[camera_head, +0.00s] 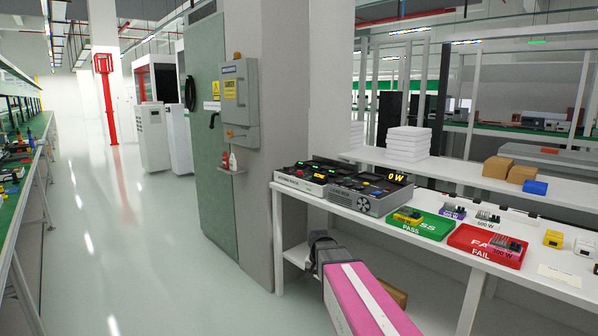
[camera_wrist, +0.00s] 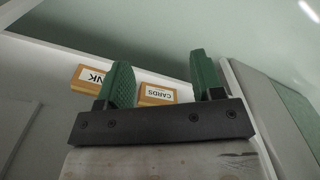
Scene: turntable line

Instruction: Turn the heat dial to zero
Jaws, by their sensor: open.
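A dark grey unit (camera_head: 370,193) stands on the white bench in the head view, with a round fan-like grille on its front. A lit yellow display (camera_head: 397,177) reading "0 W" is at its back right. Small knobs or buttons show on its top, too small to tell which is the heat dial. A second unit (camera_head: 312,177) with coloured buttons stands to its left. My gripper (camera_wrist: 160,70) is open and empty in the wrist view, with its two green fingers apart. It touches neither unit there. My pink arm link is low in the head view, below the bench top.
A green PASS tray (camera_head: 436,229) and a red FAIL tray (camera_head: 485,257) lie to the right on the white bench (camera_head: 420,250). White stacked sheets (camera_head: 404,144) are behind. A grey cabinet (camera_head: 238,105) stands left.

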